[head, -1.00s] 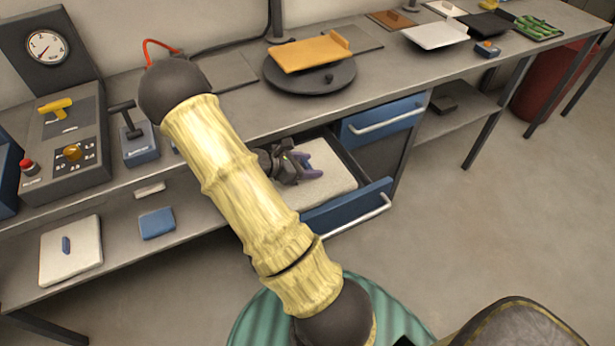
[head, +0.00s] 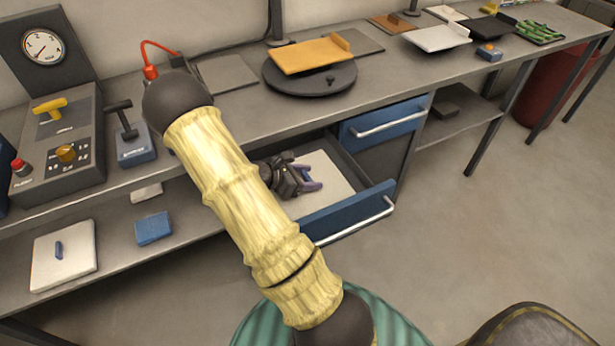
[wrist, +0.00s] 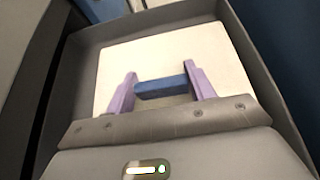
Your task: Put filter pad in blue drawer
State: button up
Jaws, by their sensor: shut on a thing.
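The filter pad, a flat white square (head: 333,170) with a blue bar handle (wrist: 161,87), is inside the open lower blue drawer (head: 348,212). My gripper (head: 314,178) is over the pad, and its purple fingers are shut on the blue handle. In the wrist view the fingers (wrist: 160,78) stand on either side of the handle, with the white pad (wrist: 160,55) between the drawer's grey walls. I cannot tell whether the pad's underside touches the drawer floor. My arm hides the drawer's left part in the head view.
A shut blue drawer (head: 385,118) is above on the right. A second white pad with a blue handle (head: 63,255) and a blue block (head: 153,228) lie on the lower shelf. On the bench, an orange tray (head: 310,56) sits on a dark turntable (head: 310,86).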

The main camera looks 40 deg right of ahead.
jog(key=o, duration=1)
jog(key=shift+r, duration=0.2)
jog(key=p+v, duration=0.1)
jog(key=v, duration=1.1)
jog(key=shift+a+f, duration=0.1)
jog(key=shift+f, duration=0.05)
jog(key=shift+s, duration=0.15)
